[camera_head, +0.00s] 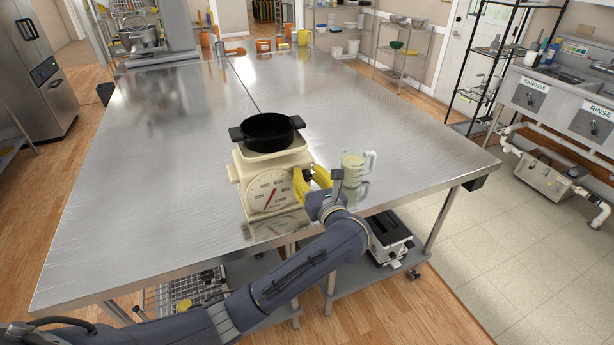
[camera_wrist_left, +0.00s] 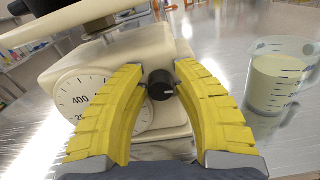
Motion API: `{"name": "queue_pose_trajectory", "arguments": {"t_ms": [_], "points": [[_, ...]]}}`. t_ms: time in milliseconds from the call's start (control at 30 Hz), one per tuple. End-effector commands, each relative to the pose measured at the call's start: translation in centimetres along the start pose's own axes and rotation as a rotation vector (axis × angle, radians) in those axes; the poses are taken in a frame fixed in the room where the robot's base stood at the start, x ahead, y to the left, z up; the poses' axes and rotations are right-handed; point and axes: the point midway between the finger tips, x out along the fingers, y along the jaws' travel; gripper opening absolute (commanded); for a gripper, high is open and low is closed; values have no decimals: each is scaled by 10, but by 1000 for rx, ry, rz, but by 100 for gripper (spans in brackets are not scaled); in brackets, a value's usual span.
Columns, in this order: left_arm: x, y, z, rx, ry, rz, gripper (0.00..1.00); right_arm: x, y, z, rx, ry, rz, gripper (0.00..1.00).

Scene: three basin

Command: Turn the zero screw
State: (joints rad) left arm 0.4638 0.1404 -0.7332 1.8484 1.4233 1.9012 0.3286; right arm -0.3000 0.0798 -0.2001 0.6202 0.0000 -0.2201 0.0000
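A cream kitchen scale (camera_head: 267,180) with a round dial stands on the metal table near its front edge, a black two-handled pot on top. In the left wrist view, the zero screw is a small black knob (camera_wrist_left: 161,84) on the scale body (camera_wrist_left: 112,55), right of the dial (camera_wrist_left: 85,100). My left gripper (camera_head: 309,174), with yellow fingers, is at the right side of the scale. Its fingers are open, one on each side of the knob, with gaps visible between. Whether the fingertips touch the scale body is unclear. My right gripper is not in view.
A clear measuring jug (camera_head: 357,165) with pale contents stands close to the right of the gripper; it also shows in the left wrist view (camera_wrist_left: 278,80). The black pot (camera_head: 267,131) overhangs the scale's top. The table (camera_head: 170,150) is clear to the left.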

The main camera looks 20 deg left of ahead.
Motion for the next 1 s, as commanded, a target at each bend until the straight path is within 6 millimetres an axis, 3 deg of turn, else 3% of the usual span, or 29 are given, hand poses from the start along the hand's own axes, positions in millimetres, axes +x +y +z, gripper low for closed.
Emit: {"name": "queue_pose_trajectory", "arguments": {"t_ms": [167, 533, 1000], "points": [[0, 0, -1, 1, 2, 0, 48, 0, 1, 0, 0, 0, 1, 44], [-8, -1, -2, 0, 5, -2, 48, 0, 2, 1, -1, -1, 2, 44], [-84, -1, -2, 0, 6, -3, 48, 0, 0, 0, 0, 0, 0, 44]]}}
